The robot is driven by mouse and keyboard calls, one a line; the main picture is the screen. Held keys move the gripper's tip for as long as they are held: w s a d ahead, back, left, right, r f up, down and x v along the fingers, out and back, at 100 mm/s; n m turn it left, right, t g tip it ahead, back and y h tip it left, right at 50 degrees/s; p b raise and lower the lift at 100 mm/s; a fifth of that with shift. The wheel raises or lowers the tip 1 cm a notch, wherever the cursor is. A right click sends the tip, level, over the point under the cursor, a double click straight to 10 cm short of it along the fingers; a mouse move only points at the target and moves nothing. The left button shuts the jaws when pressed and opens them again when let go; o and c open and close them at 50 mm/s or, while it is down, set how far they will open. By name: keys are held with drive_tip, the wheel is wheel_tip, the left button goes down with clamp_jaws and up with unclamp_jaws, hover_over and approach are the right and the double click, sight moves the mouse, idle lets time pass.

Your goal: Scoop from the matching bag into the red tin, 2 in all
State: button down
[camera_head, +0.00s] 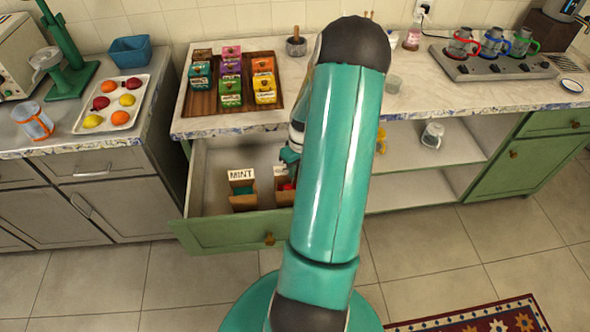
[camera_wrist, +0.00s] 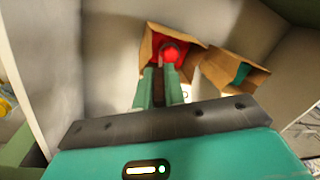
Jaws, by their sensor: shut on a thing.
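My gripper (camera_wrist: 162,70) reaches down into the open drawer, over a brown paper bag with red contents (camera_wrist: 184,42). It is shut on what looks like the scoop; a round, bright red part (camera_wrist: 170,53) shows just past the fingertips, inside the bag's mouth. Most of the held thing is hidden by the fingers. In the head view my gripper (camera_head: 289,157) is partly behind my arm, and the red bag (camera_head: 283,192) shows only its left part. The mint bag (camera_head: 242,198) stands left of it, with teal contents; it also shows in the wrist view (camera_wrist: 228,77). I cannot make out a red tin.
The drawer front (camera_head: 228,233) juts out below the counter. A wooden tray (camera_head: 204,104) with several coloured tea boxes stands above it. Several coloured pots are on the stove (camera_head: 492,67) at right. The left part of the drawer is clear.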

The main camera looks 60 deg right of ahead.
drive_tip(key=shift+r, duration=4.8)
